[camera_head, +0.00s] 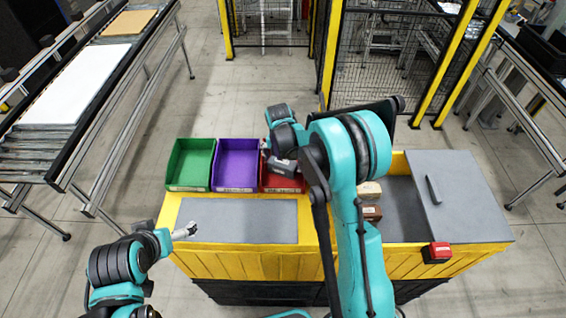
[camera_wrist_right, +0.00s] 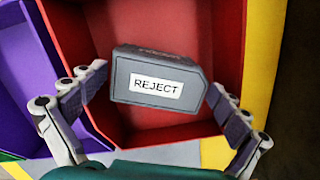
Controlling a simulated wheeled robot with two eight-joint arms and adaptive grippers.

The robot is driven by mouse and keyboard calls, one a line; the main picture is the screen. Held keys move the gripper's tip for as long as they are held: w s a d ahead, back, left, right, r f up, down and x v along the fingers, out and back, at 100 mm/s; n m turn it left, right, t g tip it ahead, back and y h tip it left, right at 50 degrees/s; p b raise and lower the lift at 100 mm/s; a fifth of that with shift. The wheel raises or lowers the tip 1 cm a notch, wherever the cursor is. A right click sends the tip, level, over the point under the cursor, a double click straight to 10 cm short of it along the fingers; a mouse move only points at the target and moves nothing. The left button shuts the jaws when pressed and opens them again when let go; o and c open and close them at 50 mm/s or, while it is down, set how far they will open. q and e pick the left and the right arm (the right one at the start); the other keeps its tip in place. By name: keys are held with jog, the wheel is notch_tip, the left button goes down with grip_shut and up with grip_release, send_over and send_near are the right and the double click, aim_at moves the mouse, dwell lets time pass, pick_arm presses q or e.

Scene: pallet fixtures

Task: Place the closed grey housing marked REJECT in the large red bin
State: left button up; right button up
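The grey housing (camera_wrist_right: 158,78) has its lid on and a white REJECT label facing the right wrist camera. In that view it shows against the inside of the red bin (camera_wrist_right: 130,130), slightly tilted. My right gripper (camera_wrist_right: 158,82) has its fingers spread on either side of it, with narrow gaps visible. In the head view the housing (camera_head: 288,162) is at the red bin (camera_head: 283,184), below my right gripper (camera_head: 268,162), partly hidden by the arm. Whether it rests on the bin floor is unclear. My left gripper (camera_head: 187,231) is over the grey panel; its opening is too small to judge.
A purple bin (camera_head: 235,170) and a green bin (camera_head: 190,168) stand left of the red bin. The grey panel (camera_head: 240,222) in front is clear. Right of my arm are cream and brown items (camera_head: 371,212), a grey lid (camera_head: 460,195) and a red box (camera_head: 437,252).

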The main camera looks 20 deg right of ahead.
aim_at(281, 165)
jog(key=shift+r+p, duration=0.25)
jog(key=shift+p, duration=0.05)
notch_tip(281, 165, up, 12)
jog(key=s+a, duration=0.1)
jog(key=shift+f+b, duration=0.15)
jog(key=shift+b, duration=0.15)
jog(key=shift+s+f, duration=0.1)
dwell(0.3)
